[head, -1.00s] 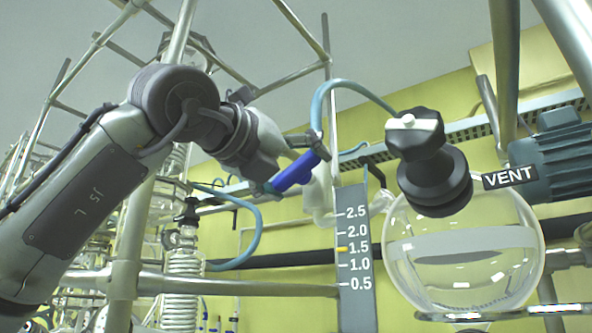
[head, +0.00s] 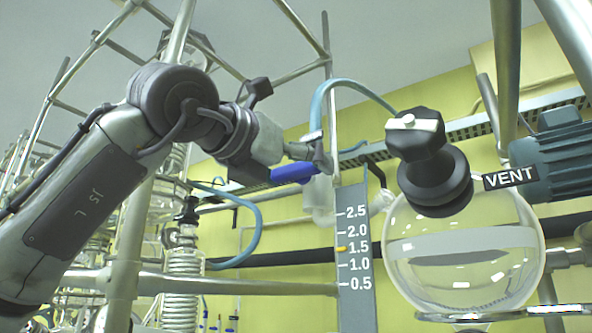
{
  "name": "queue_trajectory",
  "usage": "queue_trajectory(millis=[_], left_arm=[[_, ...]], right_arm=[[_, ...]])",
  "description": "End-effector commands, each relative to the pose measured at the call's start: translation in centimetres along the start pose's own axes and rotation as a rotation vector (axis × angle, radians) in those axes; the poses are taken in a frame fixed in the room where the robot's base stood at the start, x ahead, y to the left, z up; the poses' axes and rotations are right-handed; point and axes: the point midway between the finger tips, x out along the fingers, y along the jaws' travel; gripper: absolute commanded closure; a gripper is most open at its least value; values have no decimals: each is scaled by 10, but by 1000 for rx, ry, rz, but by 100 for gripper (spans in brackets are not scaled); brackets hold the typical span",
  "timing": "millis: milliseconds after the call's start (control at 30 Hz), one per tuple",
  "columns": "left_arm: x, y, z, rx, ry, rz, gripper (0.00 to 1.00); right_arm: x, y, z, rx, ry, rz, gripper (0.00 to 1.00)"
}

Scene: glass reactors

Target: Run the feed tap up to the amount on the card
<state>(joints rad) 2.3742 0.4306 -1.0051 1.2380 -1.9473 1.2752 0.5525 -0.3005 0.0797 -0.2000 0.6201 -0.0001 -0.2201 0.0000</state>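The tap's blue lever (head: 293,173) is in the middle of the head view, nearly level, with its left end slightly lower. My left gripper (head: 300,152) is at the lever, its visible finger just above and against it. I cannot tell how far its fingers are closed, as the gripper body hides part of the contact. A grey scale plate (head: 356,305) reads 0.5 to 2.5, with a yellow mark (head: 341,249) at 1.5. Right of it is a round glass vessel (head: 410,265) with a pale grey band across it; I cannot tell whether this is liquid. My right gripper is not in view.
A black valve with a knob (head: 435,185) sits over the vessel, beside a VENT label (head: 510,178) and a teal motor (head: 560,160). A blue hose (head: 350,85) arches above the lever. Metal frame tubes (head: 240,284) and glass coils (head: 183,285) stand at the left.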

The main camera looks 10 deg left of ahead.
Motion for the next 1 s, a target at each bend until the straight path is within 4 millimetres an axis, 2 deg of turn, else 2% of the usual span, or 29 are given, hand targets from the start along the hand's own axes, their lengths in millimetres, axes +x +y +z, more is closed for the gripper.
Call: queue_trajectory(millis=[333, 467, 567, 800, 1000], left_arm=[[0, 0, 0, -3, 1, -1, 0], [-8, 0, 0, -3, -1, -2, 0], [-24, 0, 0, -3, -1, -2, 0], [-76, 0, 1, -3, -3, -1, 0], [-108, 0, 0, -3, -1, -1, 0]], right_arm=[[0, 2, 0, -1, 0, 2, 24], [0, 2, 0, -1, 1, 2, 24], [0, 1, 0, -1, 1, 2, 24], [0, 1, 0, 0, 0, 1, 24], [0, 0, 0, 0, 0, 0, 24]])
